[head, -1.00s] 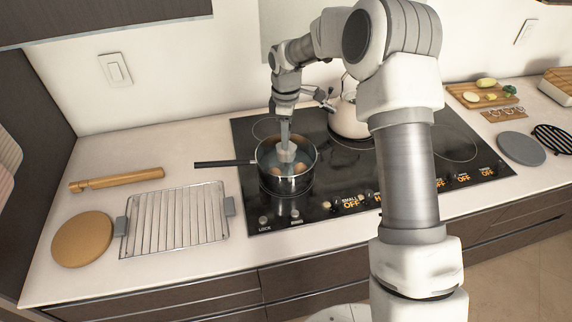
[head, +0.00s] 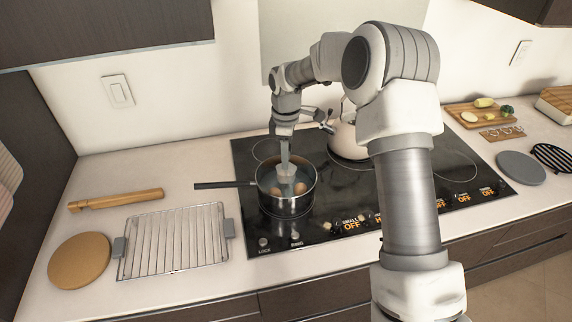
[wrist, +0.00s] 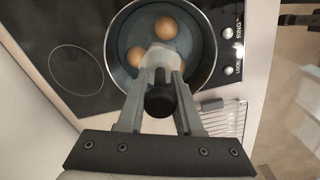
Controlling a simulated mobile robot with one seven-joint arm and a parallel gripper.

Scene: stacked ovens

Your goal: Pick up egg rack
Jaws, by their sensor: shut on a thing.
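My gripper (wrist: 160,75) points down into a steel pot (head: 287,208) on the cooktop. Its fingers are shut on a pale tool with a round black end (wrist: 160,99). The tool also shows as a grey shape (head: 285,173) over the pot; its exact kind is hard to tell. Brown eggs (wrist: 166,28) lie in the water around it. A small wooden rack with round spots (head: 501,133), which looks like the egg rack, lies at the right on the counter, far from my gripper. Its details are too small to tell.
The pot's black handle (head: 222,185) points left. A kettle (head: 347,140) stands behind and right of the pot. A cutting board (head: 484,115) lies behind the wooden rack.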

